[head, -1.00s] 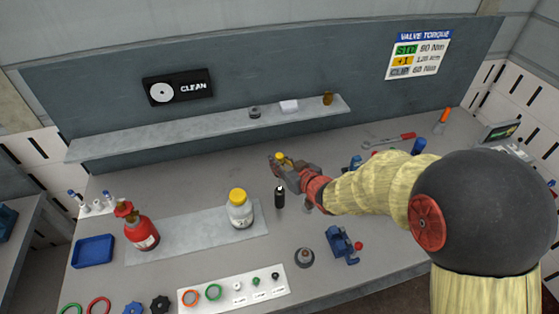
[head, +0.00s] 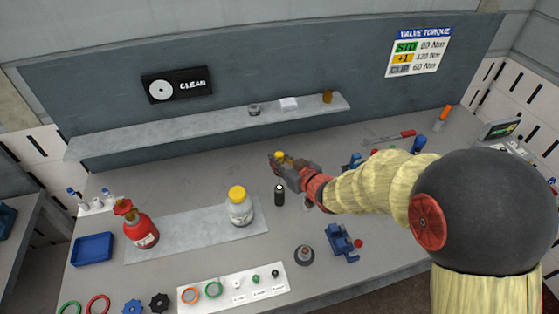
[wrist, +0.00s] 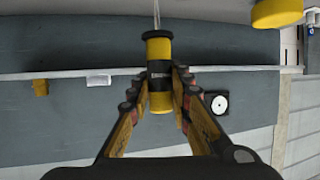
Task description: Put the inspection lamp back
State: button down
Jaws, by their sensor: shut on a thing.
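The inspection lamp (wrist: 160,73) is a black cylinder with yellow bands, and a thin pale cord runs from its end at the top of the wrist view. My gripper (wrist: 160,90) is shut on the lamp's body, one finger on each side. In the head view my gripper (head: 281,165) is at the middle of the bench, with a bit of the yellow lamp (head: 281,155) showing at its tip. My fingers hide most of the lamp there. I cannot tell its height above the bench. No lamp holder can be made out.
A black cylinder with a pale top (head: 279,195) stands just in front of my gripper. A yellow-capped jar (head: 239,210) and a red bottle (head: 140,229) stand on a grey mat to the left. A shelf (head: 200,130) runs along the back wall. A blue clamp (head: 340,240) is at the front.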

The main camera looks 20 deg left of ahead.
jog(key=shift+f+b, duration=3.6)
jog(key=shift+f, duration=0.9)
jog(key=c, duration=1.6)
grip_release()
jog(key=shift+c, duration=0.2)
jog(key=shift+o, duration=0.4)
jog(key=shift+r, duration=0.1)
jog(key=shift+r+p, duration=2.15)
jog(key=shift+r, duration=0.75)
jog(key=shift+d+r, duration=0.1)
